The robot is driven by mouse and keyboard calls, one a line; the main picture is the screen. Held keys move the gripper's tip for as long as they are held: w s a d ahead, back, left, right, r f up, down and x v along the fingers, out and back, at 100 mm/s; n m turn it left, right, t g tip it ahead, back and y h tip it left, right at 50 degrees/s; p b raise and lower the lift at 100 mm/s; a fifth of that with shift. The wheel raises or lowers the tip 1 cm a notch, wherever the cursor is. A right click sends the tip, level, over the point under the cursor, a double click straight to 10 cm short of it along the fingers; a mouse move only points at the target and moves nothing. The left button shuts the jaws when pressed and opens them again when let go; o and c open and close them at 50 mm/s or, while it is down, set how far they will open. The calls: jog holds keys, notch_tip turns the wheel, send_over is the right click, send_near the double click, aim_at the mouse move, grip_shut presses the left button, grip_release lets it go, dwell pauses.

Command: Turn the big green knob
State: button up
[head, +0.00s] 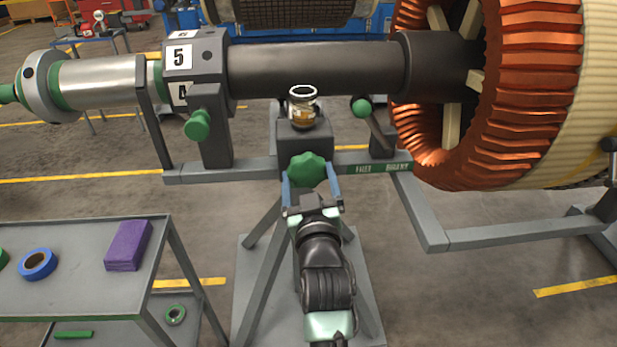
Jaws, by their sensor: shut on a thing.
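The big green knob (306,168) is a lobed knob on the front of a dark grey block (290,137) in the middle of the stand. My gripper (310,182) reaches up to it from below in the head view. Its two blue fingers stand on the left and right sides of the knob, and it is shut on the knob. The lower part of the knob lies between the fingers. The knob's shaft is hidden behind it.
A glass jar (303,107) stands on the block just above the knob. Smaller green knobs flank it at left (197,125) and right (361,107). A copper-wound rotor (525,90) is at right. A grey cart (75,290) with blue tape and purple cloth stands at left.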

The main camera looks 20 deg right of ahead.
jog(key=o, duration=1.1)
jog(key=shift+f, duration=0.1)
jog(key=p+v, duration=0.1)
jog(key=v, duration=1.2)
